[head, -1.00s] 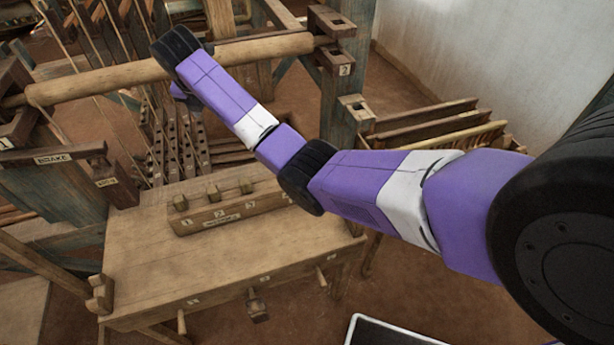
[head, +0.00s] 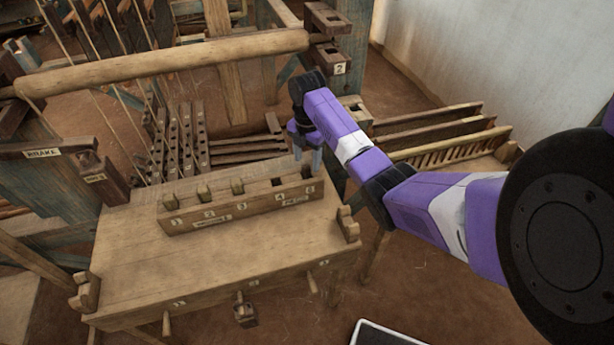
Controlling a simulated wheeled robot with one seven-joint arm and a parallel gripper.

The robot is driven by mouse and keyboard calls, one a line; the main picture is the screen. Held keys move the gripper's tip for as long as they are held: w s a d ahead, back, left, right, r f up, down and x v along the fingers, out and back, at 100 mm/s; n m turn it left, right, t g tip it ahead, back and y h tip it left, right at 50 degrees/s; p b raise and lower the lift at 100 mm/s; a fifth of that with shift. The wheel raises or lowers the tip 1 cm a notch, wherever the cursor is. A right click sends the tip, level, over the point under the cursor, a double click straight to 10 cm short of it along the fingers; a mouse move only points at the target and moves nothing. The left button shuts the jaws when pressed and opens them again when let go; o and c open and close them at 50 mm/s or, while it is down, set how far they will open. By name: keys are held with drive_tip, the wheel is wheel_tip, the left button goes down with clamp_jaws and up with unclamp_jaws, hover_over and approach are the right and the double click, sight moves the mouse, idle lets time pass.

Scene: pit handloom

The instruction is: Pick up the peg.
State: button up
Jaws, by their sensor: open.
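A wooden block (head: 255,208) with numbered positions stands on the bench. Three short pegs stand upright in it, at the first position (head: 171,201), the second (head: 204,192) and the third (head: 237,186). The fourth position (head: 278,183) looks like an empty dark hole. My gripper (head: 309,168) points down at the block's right end, near the fifth position, with its fingers apart. Whether a peg stands between the fingers is too small to tell. Other wooden pegs stick out of the bench's front edge, at left (head: 166,325) and right (head: 312,282).
The bench top (head: 200,265) is clear in front of the block. A thick wooden beam (head: 170,63) crosses above and behind it. A numbered post (head: 340,85) stands behind my arm. A slatted wooden rack (head: 440,148) is at right.

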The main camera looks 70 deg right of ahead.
sight(307, 166)
drive_tip(key=shift+a+f, duration=0.15)
drive_tip(key=shift+f, duration=1.75)
clamp_jaws()
drive_tip(key=shift+r, duration=0.1)
